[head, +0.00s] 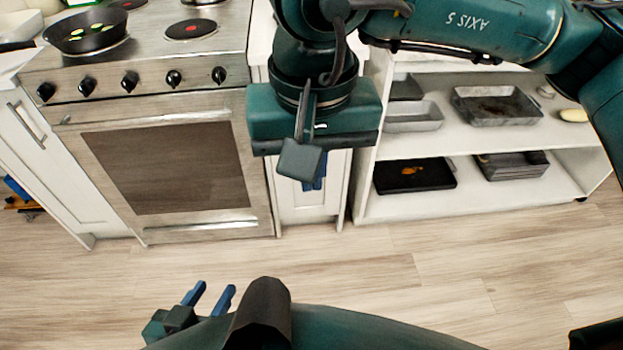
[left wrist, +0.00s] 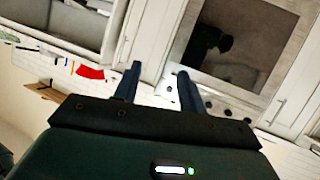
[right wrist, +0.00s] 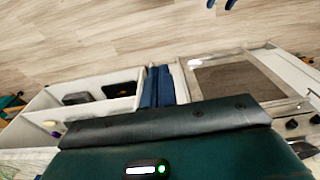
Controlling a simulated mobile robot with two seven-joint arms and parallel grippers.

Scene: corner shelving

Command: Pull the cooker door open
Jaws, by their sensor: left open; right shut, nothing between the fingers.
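The cooker (head: 70,80) stands at the left of the head view, with a steel door and dark window (head: 170,168). The door looks shut, with a steel bar along its top edge. The door shows in the left wrist view (left wrist: 245,40) and the right wrist view (right wrist: 230,80). My left gripper (head: 208,290) is open and empty, low in front of the cooker and apart from it; its fingers show spread in the left wrist view (left wrist: 160,72). My right gripper (head: 313,184) is shut and empty, in front of the narrow white cabinet right of the cooker (right wrist: 158,70).
A pan (head: 85,32) with food sits on the hob. A row of black knobs (head: 130,82) runs above the door. White shelves (head: 440,145) with baking trays stand at the right. My right arm crosses the upper right. The wooden floor (head: 400,280) in front is clear.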

